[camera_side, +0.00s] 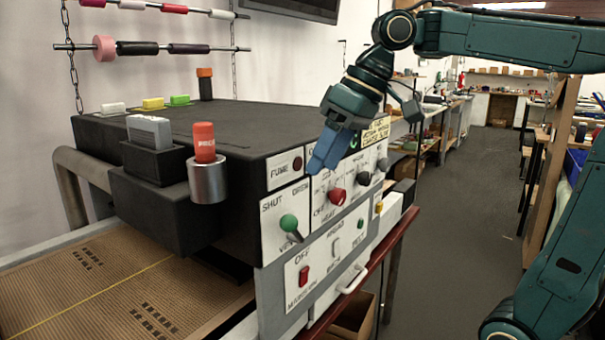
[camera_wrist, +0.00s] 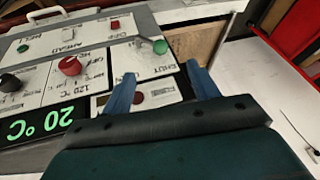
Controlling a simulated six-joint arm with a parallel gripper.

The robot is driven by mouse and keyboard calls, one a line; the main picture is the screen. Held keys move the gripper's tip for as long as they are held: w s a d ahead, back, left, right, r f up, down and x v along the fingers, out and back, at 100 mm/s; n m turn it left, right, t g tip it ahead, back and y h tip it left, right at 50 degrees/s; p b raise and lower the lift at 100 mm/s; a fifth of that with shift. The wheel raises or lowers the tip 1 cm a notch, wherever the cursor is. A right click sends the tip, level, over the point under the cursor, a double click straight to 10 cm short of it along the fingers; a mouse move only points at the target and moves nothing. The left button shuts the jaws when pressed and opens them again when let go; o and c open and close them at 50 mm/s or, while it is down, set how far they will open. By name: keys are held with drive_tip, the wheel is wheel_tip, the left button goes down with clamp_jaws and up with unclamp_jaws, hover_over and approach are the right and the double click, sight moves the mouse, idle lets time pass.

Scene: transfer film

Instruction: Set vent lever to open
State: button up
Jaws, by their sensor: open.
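The vent lever (camera_side: 288,223) has a green ball knob and sits at the lower left of the white control panel, between the SHUT and OPEN labels. Its knob leans to the left, towards SHUT. The green knob also shows in the wrist view (camera_wrist: 160,47), beyond my fingertips and near the upside-down SHUT label. My gripper (camera_side: 322,168) has blue fingers. It hangs above and to the right of the lever in the side view, apart from it. In the wrist view my gripper (camera_wrist: 161,69) is open, with nothing between its fingers.
The red heat knob (camera_side: 337,195) and a dark knob (camera_side: 363,178) stick out right of the lever. A red switch (camera_side: 304,274) and a white handle (camera_side: 352,279) are below. A metal cup with an orange roll (camera_side: 204,141) stands at left. The wrist view shows a 20 °C display (camera_wrist: 40,122).

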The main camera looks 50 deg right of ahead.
sight(292, 223)
drive_tip(key=shift+w+d+r, duration=0.3)
drive_tip(key=shift+w, duration=0.1)
drive_tip(key=shift+f, duration=0.15)
drive_tip(key=shift+x, duration=6.8)
drive_tip(key=shift+s, duration=0.1)
drive_tip(key=c, duration=1.2)
drive_tip(key=shift+f, duration=0.15)
clamp_jaws()
